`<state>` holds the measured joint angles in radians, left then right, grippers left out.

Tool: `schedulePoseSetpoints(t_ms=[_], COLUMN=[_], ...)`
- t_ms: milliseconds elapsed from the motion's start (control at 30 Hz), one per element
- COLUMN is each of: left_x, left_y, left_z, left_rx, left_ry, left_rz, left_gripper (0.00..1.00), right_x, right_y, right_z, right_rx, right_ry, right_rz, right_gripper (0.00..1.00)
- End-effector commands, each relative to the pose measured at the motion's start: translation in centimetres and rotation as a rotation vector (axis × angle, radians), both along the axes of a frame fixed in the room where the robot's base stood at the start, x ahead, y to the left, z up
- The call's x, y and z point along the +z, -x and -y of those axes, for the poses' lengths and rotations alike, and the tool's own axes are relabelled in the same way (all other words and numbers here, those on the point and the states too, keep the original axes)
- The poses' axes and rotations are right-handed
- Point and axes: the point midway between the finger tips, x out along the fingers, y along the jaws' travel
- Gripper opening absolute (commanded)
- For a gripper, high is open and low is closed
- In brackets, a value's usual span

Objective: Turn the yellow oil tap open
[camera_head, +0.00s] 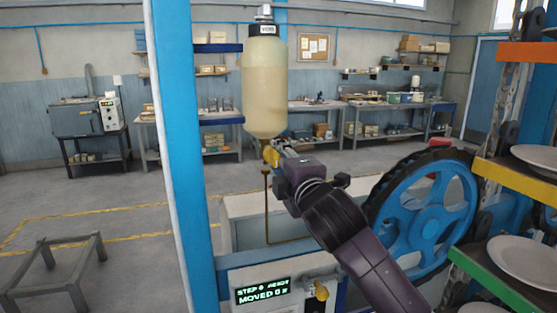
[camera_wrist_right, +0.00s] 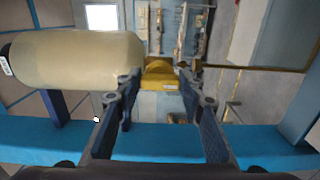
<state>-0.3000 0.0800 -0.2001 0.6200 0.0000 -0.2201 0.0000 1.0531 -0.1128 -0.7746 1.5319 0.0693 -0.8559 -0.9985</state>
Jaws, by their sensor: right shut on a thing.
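The yellow oil tap (camera_head: 270,154) sits at the bottom of a hanging bottle of pale yellowish oil (camera_head: 265,88). My right gripper (camera_head: 279,155) reaches up to it from the lower right and is shut on it. In the right wrist view the yellow tap (camera_wrist_right: 159,74) lies between the tips of my right gripper (camera_wrist_right: 158,82), with the bottle (camera_wrist_right: 75,60) to the left. The fingers partly hide the tap in the head view. My left gripper is not in view.
A blue post (camera_head: 180,150) stands left of the bottle. A thin brown pipe (camera_head: 267,205) runs down below the tap. A blue wheel (camera_head: 425,210) and a rack with white plates (camera_head: 525,260) are at right.

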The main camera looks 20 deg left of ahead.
Motion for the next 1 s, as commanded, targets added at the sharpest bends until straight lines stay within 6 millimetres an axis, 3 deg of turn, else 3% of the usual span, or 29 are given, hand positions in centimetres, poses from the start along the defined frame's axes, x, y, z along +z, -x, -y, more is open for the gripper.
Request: schedulePoseSetpoints(t_ms=[300,333,500,833,1000], left_x=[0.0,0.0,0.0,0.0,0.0], left_y=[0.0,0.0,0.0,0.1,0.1], left_z=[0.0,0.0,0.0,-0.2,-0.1], left_rx=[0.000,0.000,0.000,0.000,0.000], left_ry=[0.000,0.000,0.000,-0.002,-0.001], left_rz=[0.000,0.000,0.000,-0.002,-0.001], left_gripper=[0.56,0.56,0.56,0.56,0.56], right_x=[0.0,0.0,0.0,0.0,0.0], right_y=[-0.1,-0.1,0.0,0.2,1.4], right_z=[0.1,0.1,0.1,0.2,1.0], right_rx=[-0.001,-0.001,-0.001,0.000,0.000], right_ry=[-0.004,-0.004,-0.003,-0.002,-0.002], right_rz=[-0.004,-0.004,-0.003,-0.003,0.000], right_gripper=[0.12,0.37,0.54,0.54,0.54])
